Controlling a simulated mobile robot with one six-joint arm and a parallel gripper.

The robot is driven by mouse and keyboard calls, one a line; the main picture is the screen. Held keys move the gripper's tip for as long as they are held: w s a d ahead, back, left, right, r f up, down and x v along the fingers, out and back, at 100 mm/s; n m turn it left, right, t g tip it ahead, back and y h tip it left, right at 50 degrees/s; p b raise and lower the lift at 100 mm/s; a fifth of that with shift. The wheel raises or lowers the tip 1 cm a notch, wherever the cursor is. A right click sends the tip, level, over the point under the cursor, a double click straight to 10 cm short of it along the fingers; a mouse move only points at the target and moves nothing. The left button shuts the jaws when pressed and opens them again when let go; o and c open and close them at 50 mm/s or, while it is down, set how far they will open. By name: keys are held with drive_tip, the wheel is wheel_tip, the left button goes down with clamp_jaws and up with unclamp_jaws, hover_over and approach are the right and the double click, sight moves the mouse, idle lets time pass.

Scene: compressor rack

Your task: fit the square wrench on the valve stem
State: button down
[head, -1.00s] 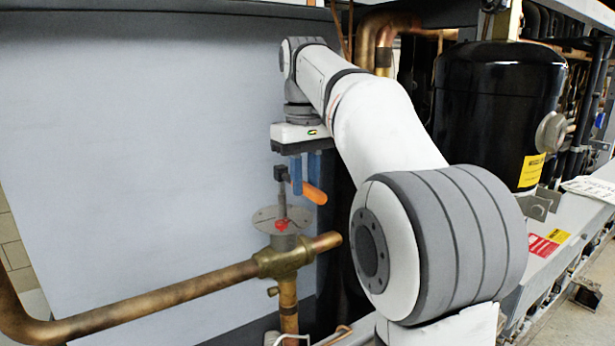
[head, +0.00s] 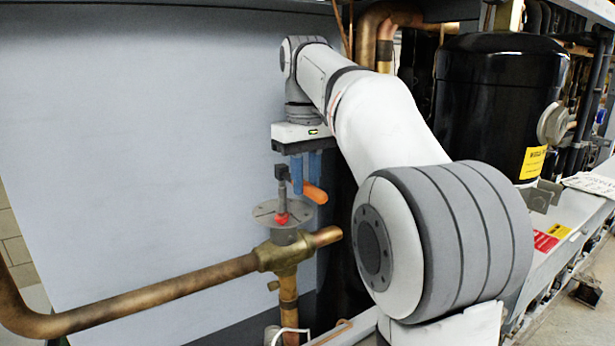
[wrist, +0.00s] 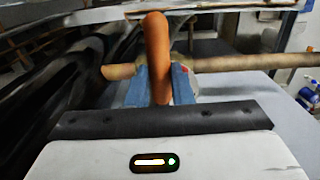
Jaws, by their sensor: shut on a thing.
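The wrench has an orange handle (head: 315,193) and a dark square head (head: 281,172). My gripper (head: 306,176) has blue fingers and is shut on the wrench; the wrist view shows the orange handle (wrist: 157,60) between the fingers. The valve stem (head: 282,202) stands upright from a round grey disc with a red mark (head: 282,219), on top of a brass valve body (head: 285,255). In the head view the wrench head appears at the stem's top. I cannot tell whether it is seated around the stem or just above it.
A copper pipe (head: 150,296) runs left from the valve, and a short stub (head: 326,236) points right. A large grey panel (head: 150,150) stands behind. A black compressor (head: 495,100) stands at the right. Free room lies left of the gripper, above the pipe.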

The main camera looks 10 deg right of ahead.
drive_tip(key=shift+f, duration=0.55)
idle(0.4)
drive_tip(key=c, duration=0.8)
unclamp_jaws()
drive_tip(key=shift+r+p, duration=0.5)
drive_tip(key=shift+r, duration=3.5)
